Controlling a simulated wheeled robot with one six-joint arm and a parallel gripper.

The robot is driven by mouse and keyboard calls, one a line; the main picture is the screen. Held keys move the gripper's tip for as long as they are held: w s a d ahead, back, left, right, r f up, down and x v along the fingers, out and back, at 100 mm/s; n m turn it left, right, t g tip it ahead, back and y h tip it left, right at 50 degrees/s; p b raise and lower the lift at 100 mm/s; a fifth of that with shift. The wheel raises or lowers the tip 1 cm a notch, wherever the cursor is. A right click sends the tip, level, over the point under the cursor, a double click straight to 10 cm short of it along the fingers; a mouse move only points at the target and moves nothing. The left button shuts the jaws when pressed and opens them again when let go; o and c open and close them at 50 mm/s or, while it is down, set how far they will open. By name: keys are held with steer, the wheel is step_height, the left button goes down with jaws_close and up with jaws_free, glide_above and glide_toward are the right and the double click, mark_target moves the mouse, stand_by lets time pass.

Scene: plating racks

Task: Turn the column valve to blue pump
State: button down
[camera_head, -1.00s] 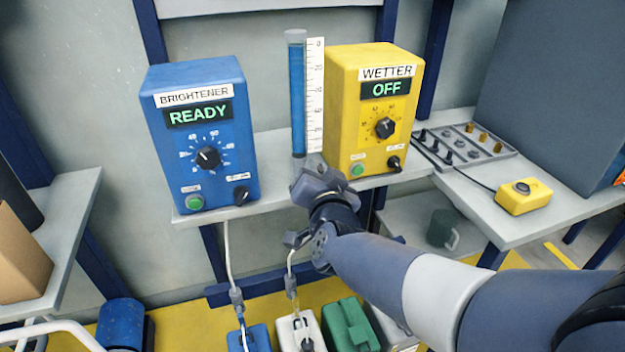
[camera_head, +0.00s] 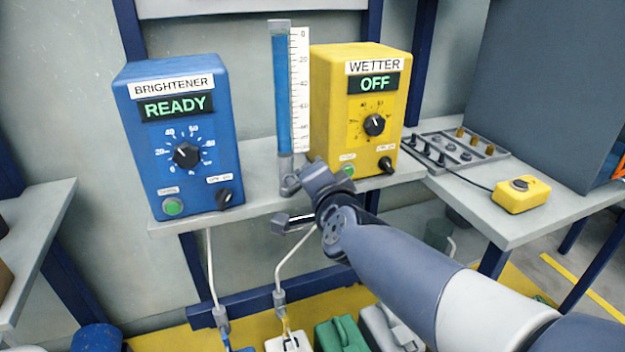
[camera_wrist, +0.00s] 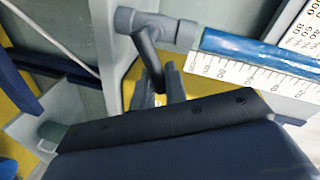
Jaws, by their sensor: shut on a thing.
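The column valve is a grey fitting (camera_head: 286,172) at the foot of the clear column (camera_head: 281,90), which holds blue liquid. In the wrist view the valve body (camera_wrist: 165,30) has a dark lever (camera_wrist: 149,60) running down between my fingers. My gripper (camera_wrist: 161,86) is shut on this lever; in the head view my gripper (camera_head: 293,188) is at the valve and partly hides it. The blue pump (camera_head: 178,140) is labelled BRIGHTENER and reads READY. The yellow pump (camera_head: 335,110) is labelled WETTER and reads OFF.
A white scale (camera_head: 300,90) stands beside the column. The shelf (camera_head: 255,180) carries both pumps. Thin hoses (camera_head: 290,260) hang below it towards containers (camera_head: 340,335) on the floor. A yellow switch box (camera_head: 520,195) sits on the right bench.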

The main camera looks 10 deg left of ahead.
steer(key=shift+f, duration=0.1)
steer(key=c, duration=1.5)
jaws_free()
steer(key=shift+s, duration=0.1)
steer(key=p+v, duration=0.4)
steer(key=v, duration=0.6)
steer(key=shift+s+d+r+p, duration=0.2)
steer(key=shift+s+p, duration=0.05)
steer(key=shift+p, duration=0.1)
steer(key=shift+w+a, duration=0.1)
